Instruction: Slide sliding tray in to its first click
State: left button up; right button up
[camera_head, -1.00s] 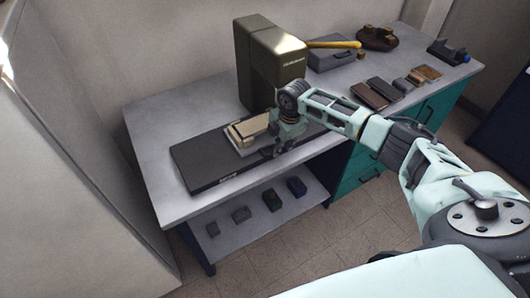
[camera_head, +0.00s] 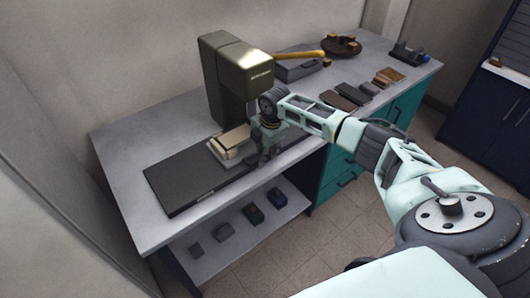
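The sliding tray (camera_head: 219,157) is a light grey plate on a long dark base (camera_head: 178,189). A cream block with a tan top (camera_head: 231,141) lies on it. The tray is in front of the tall olive press (camera_head: 236,88), near its foot. My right gripper (camera_head: 263,156) points down at the right end of the tray, close beside it. I cannot tell whether it touches the tray, and its fingers are too small and dark to read as open or shut. My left gripper is not in view.
The grey bench top (camera_head: 118,150) is clear to the left. Behind my arm are a grey case with a yellow-handled tool (camera_head: 299,54), dark slabs (camera_head: 352,93) and a round brown stand (camera_head: 341,46). Several small blocks sit on the lower shelf (camera_head: 236,239).

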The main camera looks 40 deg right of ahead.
jog(key=shift+s+f, duration=0.1)
notch_tip(320, 180, up, 12)
jog(key=s, duration=0.2)
dwell(0.4)
jog(key=shift+f, duration=0.1)
jog(key=shift+s, duration=0.1)
